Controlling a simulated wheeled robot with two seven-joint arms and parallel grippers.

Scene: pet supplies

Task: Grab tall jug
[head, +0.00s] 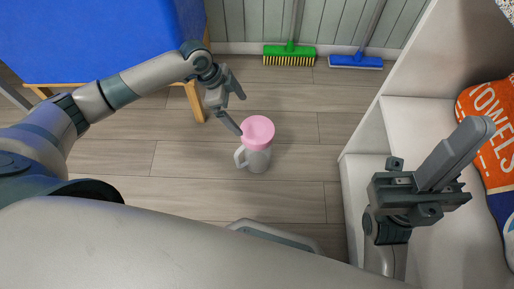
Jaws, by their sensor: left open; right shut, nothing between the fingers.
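The tall jug (256,161) stands upright on the wooden floor near the middle of the head view. It has a pale grey body, a handle on its left side and a wide pink top (258,131). My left gripper (241,115) is open and empty just up and left of the jug, with one fingertip close to the pink rim. I cannot tell whether that finger touches it. My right gripper (482,128) is shut and empty at the right, in front of the white shelf and well apart from the jug.
A white shelf unit (365,150) stands at the right, with an orange towels bag (488,110) on it. A blue-topped table (95,40) is at the upper left. A green broom (289,51) and a blue broom (356,61) lean at the back wall. Floor around the jug is clear.

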